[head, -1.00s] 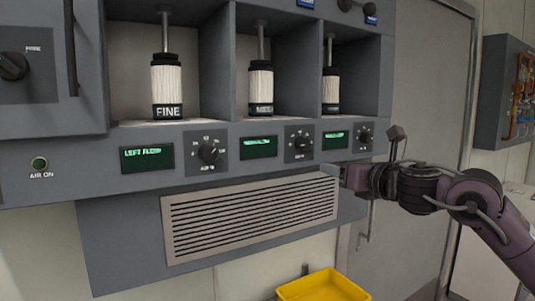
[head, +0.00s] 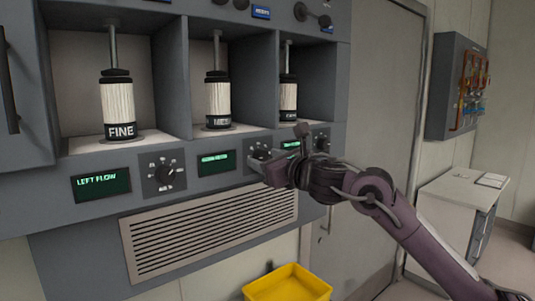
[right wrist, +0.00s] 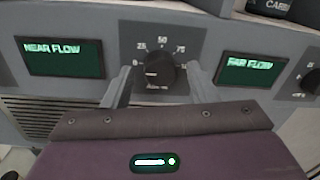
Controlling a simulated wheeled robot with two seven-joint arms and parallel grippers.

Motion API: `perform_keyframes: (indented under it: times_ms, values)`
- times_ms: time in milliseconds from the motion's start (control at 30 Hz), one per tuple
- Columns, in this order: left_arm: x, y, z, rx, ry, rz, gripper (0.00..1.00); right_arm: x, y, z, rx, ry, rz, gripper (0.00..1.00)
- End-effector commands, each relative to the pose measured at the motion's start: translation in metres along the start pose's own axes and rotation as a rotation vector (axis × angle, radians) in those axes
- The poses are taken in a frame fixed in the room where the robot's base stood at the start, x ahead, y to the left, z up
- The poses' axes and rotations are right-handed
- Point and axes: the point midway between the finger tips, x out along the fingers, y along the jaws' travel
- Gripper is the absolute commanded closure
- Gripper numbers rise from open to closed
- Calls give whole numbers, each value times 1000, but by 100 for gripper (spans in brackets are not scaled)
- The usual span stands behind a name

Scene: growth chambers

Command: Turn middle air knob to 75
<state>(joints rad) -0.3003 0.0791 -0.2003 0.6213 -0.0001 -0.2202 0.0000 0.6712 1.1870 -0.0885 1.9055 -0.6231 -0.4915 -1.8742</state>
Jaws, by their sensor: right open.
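The middle air knob (right wrist: 160,72) is a black dial on a dark panel, between the left-hand display (right wrist: 62,58) and the "FAR FLOW" display (right wrist: 248,68) in the right wrist view. Its scale shows 25, 50 and 75 around the top. A pale mark shows on the knob's left side. My right gripper (right wrist: 160,84) is open, with one finger on each side of the knob; I cannot tell whether they touch it. In the head view my right gripper (head: 260,168) covers most of this knob. My left gripper is not in view.
The left knob (head: 165,174) and the right knob (head: 321,143) sit on the same panel. A slatted vent (head: 210,232) lies below. A yellow bin (head: 288,284) is below the cabinet.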

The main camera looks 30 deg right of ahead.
Motion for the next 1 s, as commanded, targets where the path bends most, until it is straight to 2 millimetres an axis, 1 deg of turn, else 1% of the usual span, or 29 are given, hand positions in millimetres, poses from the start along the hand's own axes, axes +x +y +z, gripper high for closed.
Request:
perform_keyframes:
  times_ms: [167,200,500,533,767,1000]
  values:
    - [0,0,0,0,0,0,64,0,0,0,0,0,-1,47]
    - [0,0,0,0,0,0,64,0,0,0,1,0,-1,50]
    - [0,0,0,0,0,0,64,0,0,0,1,0,0,89]
    - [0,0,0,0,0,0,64,0,0,0,1,0,0,91]
    - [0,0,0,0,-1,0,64,0,0,0,19,1,0,91]
    - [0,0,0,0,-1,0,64,0,0,0,126,7,0,91]
